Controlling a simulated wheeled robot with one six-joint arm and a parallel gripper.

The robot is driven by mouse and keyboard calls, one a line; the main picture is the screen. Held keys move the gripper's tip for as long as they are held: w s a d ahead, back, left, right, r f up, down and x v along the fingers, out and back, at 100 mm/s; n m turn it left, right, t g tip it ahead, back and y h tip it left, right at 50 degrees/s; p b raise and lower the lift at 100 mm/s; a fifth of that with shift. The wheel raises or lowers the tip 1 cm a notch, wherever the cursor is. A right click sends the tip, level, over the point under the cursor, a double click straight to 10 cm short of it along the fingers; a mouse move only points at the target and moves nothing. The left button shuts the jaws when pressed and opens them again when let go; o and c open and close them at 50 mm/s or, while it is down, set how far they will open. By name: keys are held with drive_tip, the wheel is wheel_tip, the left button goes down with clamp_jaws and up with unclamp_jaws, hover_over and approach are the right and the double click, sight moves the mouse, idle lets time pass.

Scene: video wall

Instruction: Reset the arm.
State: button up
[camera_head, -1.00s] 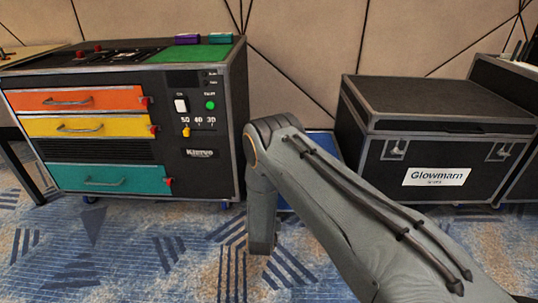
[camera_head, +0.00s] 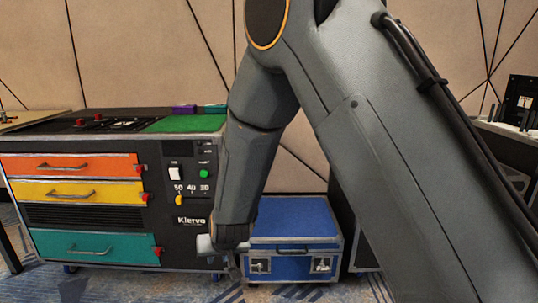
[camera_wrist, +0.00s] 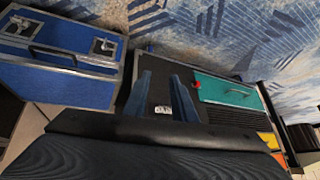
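My arm fills the middle and right of the head view, with its elbow high and its forearm hanging down in front of the black cabinet (camera_head: 190,240). In the wrist view my gripper (camera_wrist: 162,85) shows two blue fingers set apart, with nothing between them but the cabinet front behind. The cabinet has an orange drawer (camera_head: 70,165), a yellow drawer (camera_head: 75,191) and a teal drawer (camera_head: 95,246), all looking shut. The teal drawer also shows in the wrist view (camera_wrist: 228,93).
A blue case (camera_head: 295,225) with metal latches stands on the floor right of the cabinet and shows at left in the wrist view (camera_wrist: 60,75). A black case behind my arm is mostly hidden. Patterned carpet (camera_head: 120,285) lies in front.

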drive_tip(key=s+d+r+n+g+h, duration=0.15)
drive_tip(key=s+d+r, duration=0.35)
drive_tip(key=s, duration=0.6)
drive_tip(key=s+d+r+n+g, duration=0.1)
drive_tip(key=s+d+r+g, duration=0.3)
drive_tip(key=s, duration=0.6)
drive_tip(key=s+d+r+n+g+h, duration=0.1)
drive_tip(key=s+d+r, duration=0.45)
drive_tip(key=s, duration=0.55)
drive_tip(key=d+r+m+p, duration=0.3)
drive_tip(key=d+r+p, duration=0.6)
drive_tip(key=r+p, duration=0.4)
drive_tip(key=d+r+m+p, duration=0.3)
drive_tip(key=d+r+p, duration=0.7)
drive_tip(key=p, duration=0.8)
wheel_tip(320, 180, up, 4)
drive_tip(key=shift+w+d+f+m+h, duration=0.2)
drive_tip(key=shift+d+m+h, duration=0.1)
drive_tip(key=shift+m+h, duration=0.05)
drive_tip(key=shift+t, duration=0.25)
